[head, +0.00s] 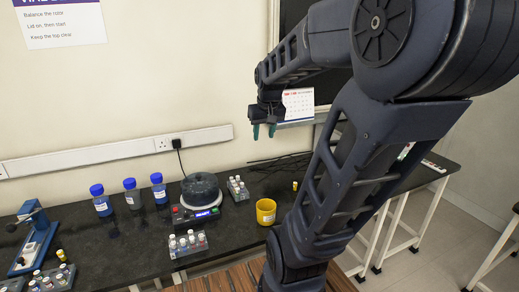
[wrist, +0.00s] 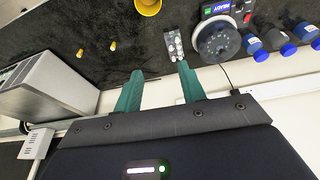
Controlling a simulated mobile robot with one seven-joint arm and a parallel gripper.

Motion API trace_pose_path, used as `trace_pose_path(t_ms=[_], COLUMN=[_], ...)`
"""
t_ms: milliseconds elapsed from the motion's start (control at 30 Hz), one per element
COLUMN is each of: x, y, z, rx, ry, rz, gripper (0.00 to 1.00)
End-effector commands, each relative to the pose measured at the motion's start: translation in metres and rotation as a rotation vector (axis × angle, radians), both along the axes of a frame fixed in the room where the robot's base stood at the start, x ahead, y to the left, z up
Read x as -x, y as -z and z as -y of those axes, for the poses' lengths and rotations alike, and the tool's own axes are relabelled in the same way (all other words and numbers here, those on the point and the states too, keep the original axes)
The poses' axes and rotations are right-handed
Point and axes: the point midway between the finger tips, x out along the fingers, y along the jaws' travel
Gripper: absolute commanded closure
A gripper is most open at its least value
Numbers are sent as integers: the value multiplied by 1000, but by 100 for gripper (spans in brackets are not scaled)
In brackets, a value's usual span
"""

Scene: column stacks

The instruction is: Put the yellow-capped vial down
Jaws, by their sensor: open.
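My gripper (head: 264,131) is open and empty, high above the back of the black bench. In the wrist view its two teal fingers (wrist: 160,76) stand apart with nothing between them. Two small yellow vials lie or stand on the bench in the wrist view, one nearer the middle (wrist: 112,46) and one further left (wrist: 83,52). Both are apart from my fingers. One small yellow vial (head: 295,186) shows in the head view, right of the small rack; the other seems hidden behind my arm. Their caps are too small to make out.
A yellow cup (head: 266,212), a small vial rack (head: 237,189), a round dark-lidded machine (head: 200,191) and a front vial rack (head: 188,245) stand on the bench. Blue-capped bottles (head: 131,193) stand left. A grey box (wrist: 48,88) stands left in the wrist view.

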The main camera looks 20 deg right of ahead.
Motion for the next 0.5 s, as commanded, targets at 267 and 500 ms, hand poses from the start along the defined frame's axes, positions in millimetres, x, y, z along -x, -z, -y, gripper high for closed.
trace_pose_path(t_ms=[267, 500], x=[65, 93], y=[1, 6], z=[-43, -56], rx=[-6, -11], ry=[-43, -57], rz=[62, 85], gripper=[60, 60])
